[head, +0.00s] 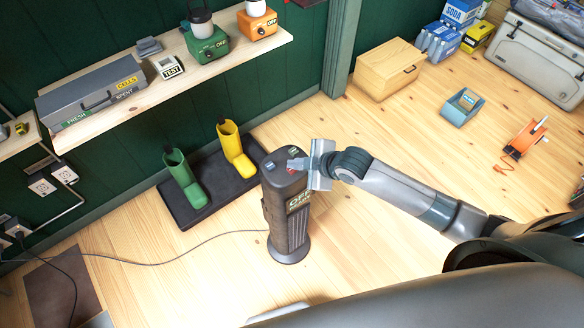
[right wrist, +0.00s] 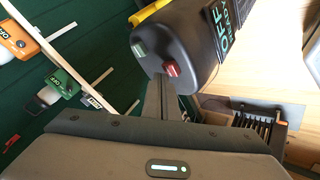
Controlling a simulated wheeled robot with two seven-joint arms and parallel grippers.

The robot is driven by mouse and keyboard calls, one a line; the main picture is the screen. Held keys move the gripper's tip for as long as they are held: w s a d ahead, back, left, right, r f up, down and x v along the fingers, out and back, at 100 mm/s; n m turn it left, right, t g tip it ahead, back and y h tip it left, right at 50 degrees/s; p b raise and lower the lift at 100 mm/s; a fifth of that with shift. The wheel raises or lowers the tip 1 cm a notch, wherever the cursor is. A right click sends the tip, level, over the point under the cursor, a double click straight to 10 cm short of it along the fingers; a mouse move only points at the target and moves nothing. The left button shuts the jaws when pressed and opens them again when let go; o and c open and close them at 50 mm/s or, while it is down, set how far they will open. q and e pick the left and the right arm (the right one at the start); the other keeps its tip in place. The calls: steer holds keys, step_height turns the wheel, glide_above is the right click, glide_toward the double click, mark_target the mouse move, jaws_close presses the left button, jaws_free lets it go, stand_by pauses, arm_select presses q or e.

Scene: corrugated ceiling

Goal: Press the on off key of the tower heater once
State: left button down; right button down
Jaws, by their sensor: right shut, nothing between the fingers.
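The dark grey tower heater (head: 291,228) stands upright on the wooden floor, with a display (head: 298,200) reading OFF on its front. Its top carries a red key (head: 291,171) and other small keys. In the right wrist view the heater (right wrist: 205,35) shows a greenish key (right wrist: 139,48) and a red key (right wrist: 172,69) on its top. My right gripper (head: 294,163) is shut and empty, its fingertips at the heater's top. The right wrist view shows the fingertips (right wrist: 160,80) beside the red key; I cannot tell whether they touch it. My left gripper is not in view.
Green (head: 183,178) and yellow (head: 235,150) boots stand on a dark tray (head: 212,205) behind the heater. A shelf (head: 215,75) holds a grey case and lanterns. A cord crosses the floor at left.

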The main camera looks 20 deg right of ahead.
steer(key=shift+f, duration=0.4)
stand_by(0.8)
steer(key=shift+r, duration=0.1)
steer(key=shift+r+p, duration=0.75)
steer(key=shift+p, duration=0.15)
step_height(320, 180, up, 5)
steer(key=p, duration=0.5)
stand_by(0.9)
